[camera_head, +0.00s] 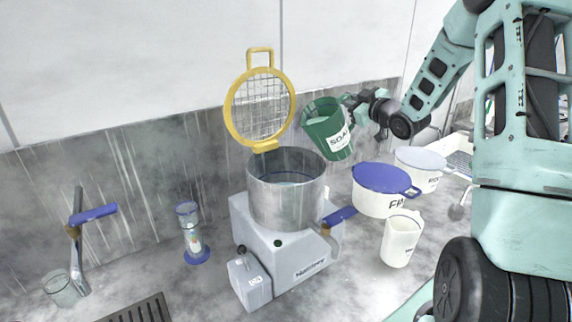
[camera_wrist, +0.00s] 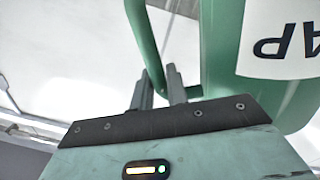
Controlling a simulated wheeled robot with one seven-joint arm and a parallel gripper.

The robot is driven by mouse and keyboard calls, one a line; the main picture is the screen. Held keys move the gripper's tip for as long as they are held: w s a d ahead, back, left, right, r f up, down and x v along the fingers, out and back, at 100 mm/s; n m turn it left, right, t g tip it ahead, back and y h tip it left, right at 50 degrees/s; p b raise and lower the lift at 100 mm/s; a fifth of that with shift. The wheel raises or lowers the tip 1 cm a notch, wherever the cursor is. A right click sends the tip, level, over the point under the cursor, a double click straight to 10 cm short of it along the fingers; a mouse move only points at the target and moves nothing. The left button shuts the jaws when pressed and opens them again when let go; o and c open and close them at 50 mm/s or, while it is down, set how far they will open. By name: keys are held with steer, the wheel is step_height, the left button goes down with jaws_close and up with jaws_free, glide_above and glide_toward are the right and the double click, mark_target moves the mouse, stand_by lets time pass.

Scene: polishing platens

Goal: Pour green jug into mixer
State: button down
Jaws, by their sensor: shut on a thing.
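The green jug (camera_head: 326,127) carries a white label reading "SOAP" in part and is held in the air, tilted a little to the left, above and right of the mixer's bowl. My gripper (camera_head: 354,103) is shut on the jug's handle; the wrist view shows the fingers (camera_wrist: 160,88) at the green handle and the jug (camera_wrist: 225,60) beside them. The mixer has a grey body (camera_head: 290,255) and a round metal bowl (camera_head: 287,195) with some liquid inside. Its yellow mesh lid (camera_head: 260,105) stands open at the back. No stream from the jug is visible.
A blue-lidded white pot (camera_head: 382,196), another white pot (camera_head: 420,165) and a white jug (camera_head: 401,238) stand right of the mixer. A blue-based cylinder (camera_head: 190,230), a blue-handled tap (camera_head: 92,215) and a clear glass (camera_head: 62,290) stand left. The wall is close behind.

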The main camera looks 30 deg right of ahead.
mark_target(335, 99)
steer(key=shift+a+r+n, duration=0.8)
steer(key=shift+a+r, duration=0.2)
steer(key=shift+r, duration=0.25)
steer(key=shift+a+f, duration=0.2)
steer(key=shift+f, duration=0.1)
steer(key=shift+a+f+n+b, duration=0.15)
steer(key=shift+a+n+b, duration=0.4)
steer(key=shift+n, duration=0.25)
steer(key=shift+a+r+n, duration=0.3)
steer(key=shift+a+n, duration=0.65)
steer(key=shift+n, duration=0.15)
stand_by(0.3)
steer(key=shift+w+a+r+n+b, duration=0.15)
steer(key=shift+a+n+b, duration=0.4)
steer(key=shift+a+n, duration=0.85)
stand_by(2.9)
